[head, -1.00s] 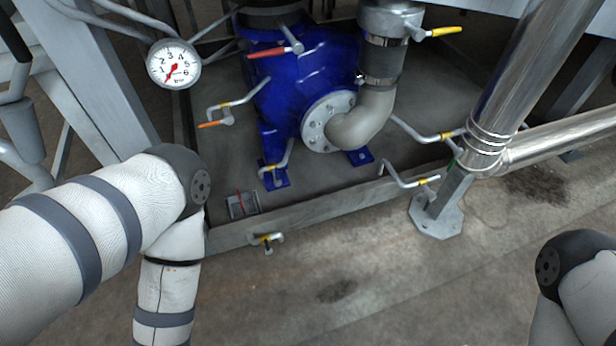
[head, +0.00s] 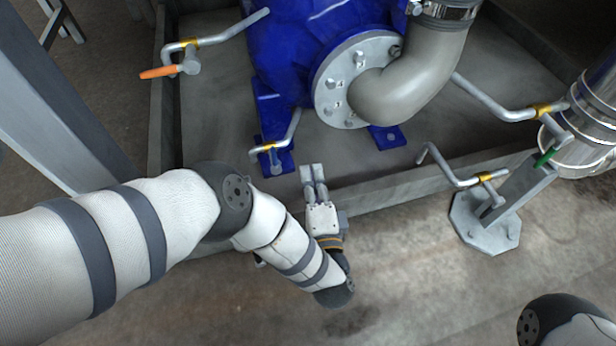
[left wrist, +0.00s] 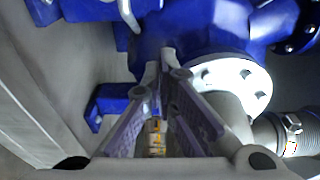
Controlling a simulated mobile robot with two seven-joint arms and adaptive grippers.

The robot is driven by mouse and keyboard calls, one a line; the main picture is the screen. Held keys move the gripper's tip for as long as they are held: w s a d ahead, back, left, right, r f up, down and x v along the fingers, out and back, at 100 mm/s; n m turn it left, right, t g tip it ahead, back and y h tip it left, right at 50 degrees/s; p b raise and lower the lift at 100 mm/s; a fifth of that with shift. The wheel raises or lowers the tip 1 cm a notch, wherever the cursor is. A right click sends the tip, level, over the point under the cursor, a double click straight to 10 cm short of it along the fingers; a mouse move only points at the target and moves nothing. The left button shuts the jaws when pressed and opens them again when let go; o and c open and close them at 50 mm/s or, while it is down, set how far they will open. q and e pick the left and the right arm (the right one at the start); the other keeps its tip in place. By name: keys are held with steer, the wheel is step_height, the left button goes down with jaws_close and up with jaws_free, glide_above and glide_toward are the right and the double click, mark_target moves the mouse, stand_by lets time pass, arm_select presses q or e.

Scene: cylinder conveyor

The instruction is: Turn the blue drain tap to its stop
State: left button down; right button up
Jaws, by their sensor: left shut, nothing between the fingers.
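A small drain tap (head: 266,149) with a yellow collar hangs on a bent grey pipe by the front left foot of the blue pump. A short blue lever seems to hang below the collar, hard to tell from the blue foot behind it. My left gripper (head: 312,172) is shut and empty, just right of the tap and apart from it in the head view. In the left wrist view the shut fingers (left wrist: 167,62) point at the pump, and a yellow collar (left wrist: 155,128) shows between the finger links. My right gripper is out of view.
The blue pump (head: 292,55) has a grey flange (head: 336,68) and elbow pipe. An orange-handled tap (head: 160,72) is at the left, a green-handled tap (head: 544,158) at the right.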

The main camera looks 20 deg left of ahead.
mark_target(275, 160)
arm_select(q)
steer(key=w+a+b, duration=0.1)
steer(key=w+a, duration=0.2)
steer(key=a, duration=0.2)
steer(key=shift+a+b, duration=0.3)
steer(key=shift+a, duration=0.05)
steer(key=shift+f, duration=0.1)
